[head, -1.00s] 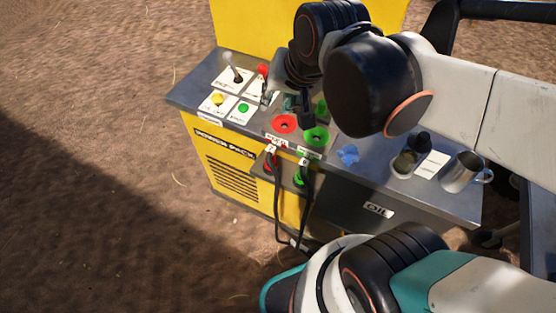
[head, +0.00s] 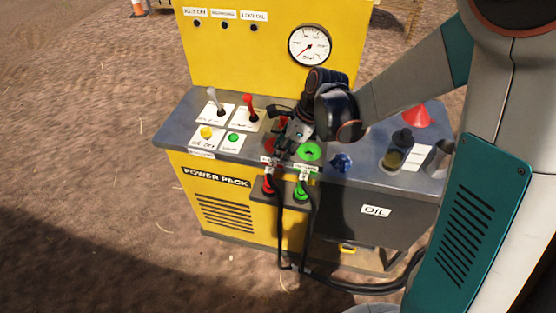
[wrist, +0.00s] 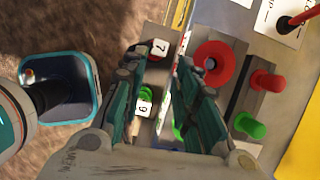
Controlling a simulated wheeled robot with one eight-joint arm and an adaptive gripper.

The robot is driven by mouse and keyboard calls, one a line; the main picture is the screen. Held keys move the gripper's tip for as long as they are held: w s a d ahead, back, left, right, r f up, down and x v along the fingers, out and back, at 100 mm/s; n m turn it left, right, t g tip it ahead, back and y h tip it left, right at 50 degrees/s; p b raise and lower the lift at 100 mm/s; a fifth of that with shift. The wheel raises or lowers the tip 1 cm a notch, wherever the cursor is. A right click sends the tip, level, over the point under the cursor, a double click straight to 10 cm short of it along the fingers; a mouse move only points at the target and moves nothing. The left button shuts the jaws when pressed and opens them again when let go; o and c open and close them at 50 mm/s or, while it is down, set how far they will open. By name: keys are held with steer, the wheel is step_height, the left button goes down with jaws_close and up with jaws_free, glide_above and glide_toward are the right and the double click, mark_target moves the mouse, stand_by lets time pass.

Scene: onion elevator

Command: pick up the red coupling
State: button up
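The red coupling (head: 268,187) sits upright on the small front shelf of the power pack, with a black hose hanging below it. The green coupling (head: 301,192) stands to its right. My gripper (head: 285,140) is above and just behind the couplings, over the panel edge. In the wrist view my gripper (wrist: 158,62) is open, its two teal fingers apart. White tags marked 7 (wrist: 158,48) and 6 (wrist: 143,108) show between the fingers, with red beside the 7 and green beside the 6. I see no contact with the red coupling.
A red ring (wrist: 214,65) and red and green posts (wrist: 250,126) are close to the right finger. Levers (head: 250,105), a green ring (head: 309,151), a blue knob (head: 341,162) and a bottle (head: 398,150) stand on the panel. Bare ground lies left.

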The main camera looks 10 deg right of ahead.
mark_target(269, 175)
steer(key=shift+m, duration=0.4)
steer(key=b+x, duration=0.1)
steer(key=x, duration=0.2)
steer(key=b+x, duration=0.1)
steer(key=x, duration=0.2)
steer(key=b+x, duration=0.1)
steer(key=x, duration=0.2)
steer(key=shift+s+d+f, duration=0.15)
steer(key=shift+d+f, duration=0.05)
steer(key=shift+f, duration=0.2)
steer(key=shift+d+b+x, duration=0.1)
steer(key=shift+b+x, duration=0.55)
steer(key=shift+x, duration=0.65)
steer(key=shift+d+b+x, duration=0.15)
steer(key=shift+b+x, duration=0.45)
steer(key=shift+x, duration=0.75)
steer(key=shift+s, duration=0.1)
steer(key=shift+c, duration=0.5)
jaws_close()
